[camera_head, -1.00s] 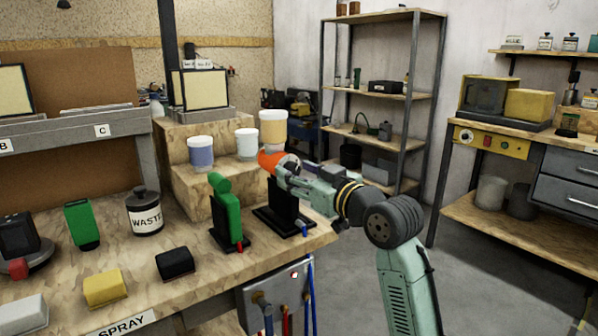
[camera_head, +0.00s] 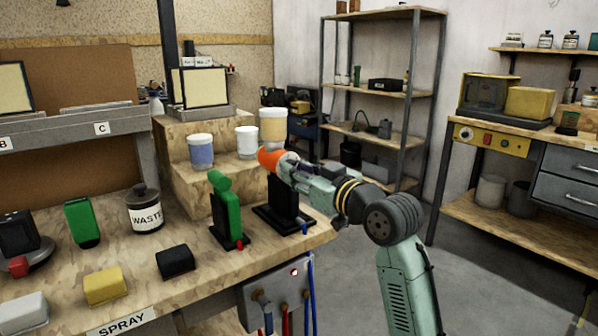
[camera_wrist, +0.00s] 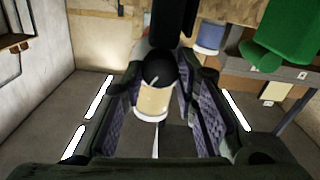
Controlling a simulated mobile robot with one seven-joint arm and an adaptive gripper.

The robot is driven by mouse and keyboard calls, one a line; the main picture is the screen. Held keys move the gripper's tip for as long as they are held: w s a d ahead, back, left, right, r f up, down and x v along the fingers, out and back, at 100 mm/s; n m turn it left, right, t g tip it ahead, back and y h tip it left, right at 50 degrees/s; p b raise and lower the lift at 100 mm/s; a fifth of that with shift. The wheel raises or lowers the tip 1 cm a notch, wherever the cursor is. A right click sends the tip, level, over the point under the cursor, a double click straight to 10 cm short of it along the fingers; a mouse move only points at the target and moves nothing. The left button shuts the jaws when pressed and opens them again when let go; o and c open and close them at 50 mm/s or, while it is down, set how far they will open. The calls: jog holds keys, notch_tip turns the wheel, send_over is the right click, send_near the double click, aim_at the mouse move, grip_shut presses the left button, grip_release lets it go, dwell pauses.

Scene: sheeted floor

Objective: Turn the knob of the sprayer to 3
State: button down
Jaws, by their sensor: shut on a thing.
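The sprayer with an orange front end (camera_head: 270,159) sits on a black stand (camera_head: 283,205) near the bench's right end in the head view. My gripper (camera_head: 297,172) comes from the right and is at the rear of this sprayer. In the wrist view my gripper (camera_wrist: 160,85) has its ridged fingers on both sides of a dark round knob (camera_wrist: 158,69) with a short pale mark, and is shut on it. No numbers around the knob can be read, so its setting cannot be told. The fingers partly hide the sprayer's rear in the head view.
A green sprayer (camera_head: 224,205) on its own black stand is close to the left; it also shows in the wrist view (camera_wrist: 285,35). Paint cups, including a beige one (camera_head: 273,127), stand on the wooden step behind. A waste jar (camera_head: 144,210) stands further left. Open floor lies right.

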jog(key=shift+m, duration=0.3)
jog(key=shift+m+p, duration=2.2)
jog(key=shift+m, duration=0.4)
jog(key=c, duration=1.2)
grip_release()
jog(key=shift+c, duration=0.2)
jog(key=v, duration=1.2)
